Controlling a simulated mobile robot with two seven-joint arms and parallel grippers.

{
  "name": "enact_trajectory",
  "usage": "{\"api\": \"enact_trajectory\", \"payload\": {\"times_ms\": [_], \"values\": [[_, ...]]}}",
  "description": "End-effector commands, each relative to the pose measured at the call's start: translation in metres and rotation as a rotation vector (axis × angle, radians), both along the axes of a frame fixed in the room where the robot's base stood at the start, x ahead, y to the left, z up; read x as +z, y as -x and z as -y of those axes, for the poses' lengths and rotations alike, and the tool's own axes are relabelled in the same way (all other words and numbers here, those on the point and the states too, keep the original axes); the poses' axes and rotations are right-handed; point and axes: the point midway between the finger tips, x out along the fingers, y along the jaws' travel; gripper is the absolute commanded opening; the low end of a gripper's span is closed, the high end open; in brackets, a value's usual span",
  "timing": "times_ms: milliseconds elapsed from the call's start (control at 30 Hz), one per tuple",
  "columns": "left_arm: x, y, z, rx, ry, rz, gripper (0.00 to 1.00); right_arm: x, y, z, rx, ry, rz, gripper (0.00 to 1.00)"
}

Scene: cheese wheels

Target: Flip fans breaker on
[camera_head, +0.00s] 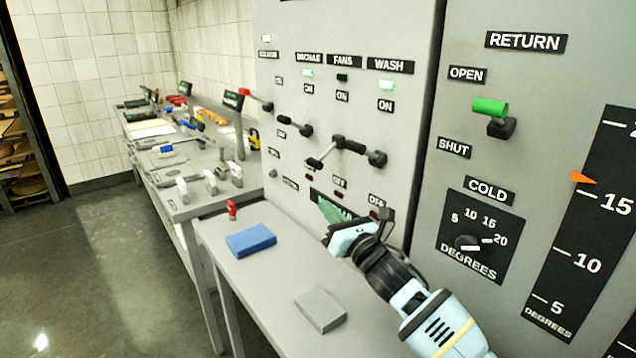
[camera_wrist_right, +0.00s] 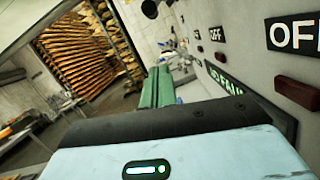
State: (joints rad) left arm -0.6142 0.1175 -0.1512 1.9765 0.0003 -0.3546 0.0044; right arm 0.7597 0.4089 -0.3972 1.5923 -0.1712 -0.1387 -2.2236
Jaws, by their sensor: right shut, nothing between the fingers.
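The grey breaker panel (camera_head: 290,60) has a FANS label (camera_head: 343,61) between the labels of its neighbours. The small lamp (camera_head: 342,77) under FANS is dark, while the lamps beside it glow pale green. In the FANS column a lever with a grey bar (camera_head: 325,153) sticks out between the ON and OFF marks; its exact position is hard to tell. My right gripper (camera_head: 331,211) is below the levers, near the lower panel, apart from them. Its green fingers (camera_wrist_right: 157,88) are together and empty in the wrist view. My left gripper is not in view.
A grey bench below the panel holds a blue block (camera_head: 250,240), a grey block (camera_head: 320,310) and a small red item (camera_head: 231,209). Neighbouring levers (camera_head: 376,158) stand close by. A green-handled lever (camera_head: 490,108) is on the right panel. Open floor lies left.

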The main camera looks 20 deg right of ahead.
Motion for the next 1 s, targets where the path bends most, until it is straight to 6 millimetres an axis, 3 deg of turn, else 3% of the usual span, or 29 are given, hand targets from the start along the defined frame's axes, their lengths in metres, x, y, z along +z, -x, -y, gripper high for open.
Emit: {"api": "enact_trajectory", "payload": {"times_ms": [400, 500, 600, 1000], "values": [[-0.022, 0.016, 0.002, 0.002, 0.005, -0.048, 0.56, 0.015, -0.05, -0.015, -0.001, 0.0, -0.001, 0.0], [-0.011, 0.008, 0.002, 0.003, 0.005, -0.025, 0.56, 0.038, -0.049, -0.011, -0.001, 0.001, 0.007, 0.0], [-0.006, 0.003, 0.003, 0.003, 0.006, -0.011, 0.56, 0.048, -0.05, -0.009, -0.001, 0.001, 0.008, 0.0], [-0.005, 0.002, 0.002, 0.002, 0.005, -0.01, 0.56, 0.052, -0.05, -0.007, 0.0, 0.001, 0.0, 0.0]]}}
